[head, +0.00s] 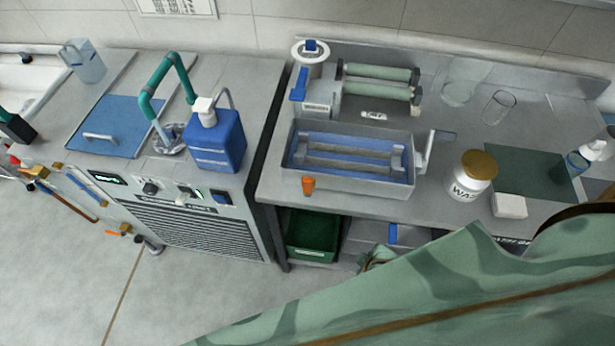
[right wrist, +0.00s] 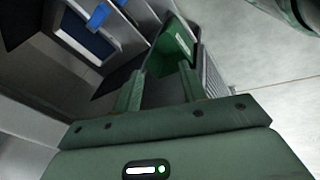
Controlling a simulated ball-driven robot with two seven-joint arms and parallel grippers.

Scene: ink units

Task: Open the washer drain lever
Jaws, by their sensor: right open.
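The washer (head: 350,180) is a grey metal trough on the right bench, with a blue inside and a roller in it. A small orange lever (head: 308,184) hangs upright at its front left; it looks like the drain lever. I cannot tell its setting. My right arm crosses the lower right of the head view, its gripper (head: 375,260) low in front of the bench, below and right of the lever, not touching it. In the right wrist view the gripper (right wrist: 160,70) is open and empty. The lever does not show there. My left gripper is not in view.
A green bin (head: 310,232) sits under the bench; it also shows beyond my fingers in the right wrist view (right wrist: 170,50). The bench's front edge lies above my gripper. A crank handle (head: 435,140) juts from the washer's right. A gold-lidded jar (head: 470,180) stands nearby.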

